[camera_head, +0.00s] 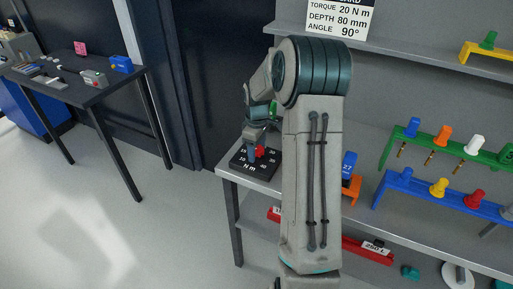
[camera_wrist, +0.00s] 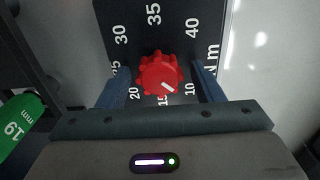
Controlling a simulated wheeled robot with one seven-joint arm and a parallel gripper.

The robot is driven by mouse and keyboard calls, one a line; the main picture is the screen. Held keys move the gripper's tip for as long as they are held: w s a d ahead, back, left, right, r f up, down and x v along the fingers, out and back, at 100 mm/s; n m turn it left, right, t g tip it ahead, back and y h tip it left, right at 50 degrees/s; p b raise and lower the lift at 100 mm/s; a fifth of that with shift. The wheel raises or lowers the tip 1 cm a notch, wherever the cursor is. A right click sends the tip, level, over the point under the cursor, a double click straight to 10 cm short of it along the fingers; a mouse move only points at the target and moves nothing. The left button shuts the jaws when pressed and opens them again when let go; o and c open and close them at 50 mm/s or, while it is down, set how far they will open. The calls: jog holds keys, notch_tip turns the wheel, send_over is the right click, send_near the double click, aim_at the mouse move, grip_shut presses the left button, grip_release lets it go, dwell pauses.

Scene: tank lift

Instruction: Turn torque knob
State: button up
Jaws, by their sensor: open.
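The red torque knob (camera_wrist: 158,70) sits on a black dial plate (camera_wrist: 178,12) with white numbers and "N m". Its white pointer line faces lower right in the wrist view, seemingly between 15 and 10. My gripper (camera_wrist: 163,86) is open, with one blue-grey finger on each side of the knob; gaps seem to show, but contact is hard to judge. In the head view my gripper (camera_head: 256,142) is over the dial plate (camera_head: 241,167) at the bench corner, and the knob (camera_head: 260,151) is partly hidden.
A sign (camera_head: 338,16) reads torque 20 N m, depth 80 mm, angle 90°. On the bench (camera_head: 375,225), right of my arm, stand a green rack (camera_head: 440,146) and a blue rack (camera_head: 405,188) with coloured-handled tools. A green "19 mm" piece (camera_wrist: 20,130) shows at the wrist view's left.

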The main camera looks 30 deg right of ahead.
jog(key=c, duration=1)
jog(key=shift+o, duration=0.2)
jog(key=shift+m, duration=0.3)
jog(key=m+b, duration=0.1)
jog(key=m, duration=0.2)
jog(key=m+b, duration=0.1)
jog(key=m, duration=0.8)
jog(key=shift+d, duration=0.1)
jog(key=shift+m, duration=2.5)
jog(key=shift+d, duration=0.1)
